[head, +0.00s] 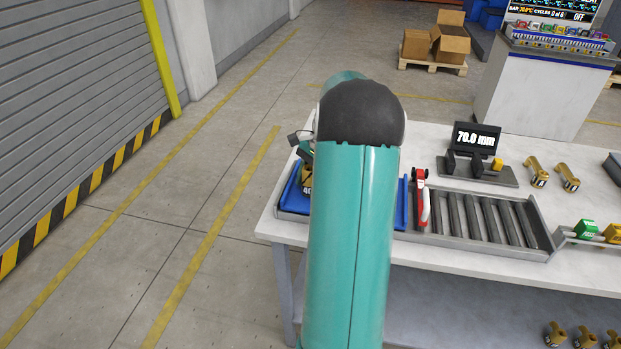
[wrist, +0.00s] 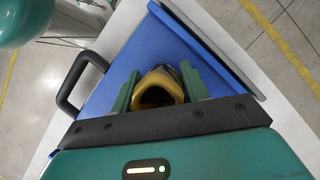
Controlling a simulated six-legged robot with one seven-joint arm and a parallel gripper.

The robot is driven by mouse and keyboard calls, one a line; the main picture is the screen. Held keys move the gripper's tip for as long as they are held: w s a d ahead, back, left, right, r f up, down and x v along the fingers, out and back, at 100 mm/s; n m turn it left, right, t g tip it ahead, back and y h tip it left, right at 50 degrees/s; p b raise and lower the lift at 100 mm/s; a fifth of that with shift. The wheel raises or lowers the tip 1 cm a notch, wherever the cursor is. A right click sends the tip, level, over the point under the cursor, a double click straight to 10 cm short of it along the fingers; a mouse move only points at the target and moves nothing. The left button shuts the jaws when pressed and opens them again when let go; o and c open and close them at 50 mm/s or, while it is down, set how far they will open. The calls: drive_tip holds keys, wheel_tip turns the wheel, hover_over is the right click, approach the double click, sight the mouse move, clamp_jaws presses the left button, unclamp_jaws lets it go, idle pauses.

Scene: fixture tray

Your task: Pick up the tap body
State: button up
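In the wrist view, a yellow-brass tap body (wrist: 160,88) with a dark opening facing the camera sits between the two green fingers of my gripper (wrist: 160,85). The fingers stand apart, one on each side of it. I cannot tell whether they touch it. A dark part shows beside its right edge. Behind it is the blue surface of a tray (wrist: 135,60). In the head view, my teal arm hides most of the blue tray (head: 293,195) and most of my gripper. A yellow and dark piece marked 40 shows at the arm's left edge.
A gauge reading 70.0 mm (head: 476,138), two brass parts (head: 537,172), and green and yellow pieces (head: 584,230) lie to the right. The floor left of the table is clear.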

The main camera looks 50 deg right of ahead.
drive_tip(key=shift+c, duration=1.2)
drive_tip(key=shift+r, duration=0.1)
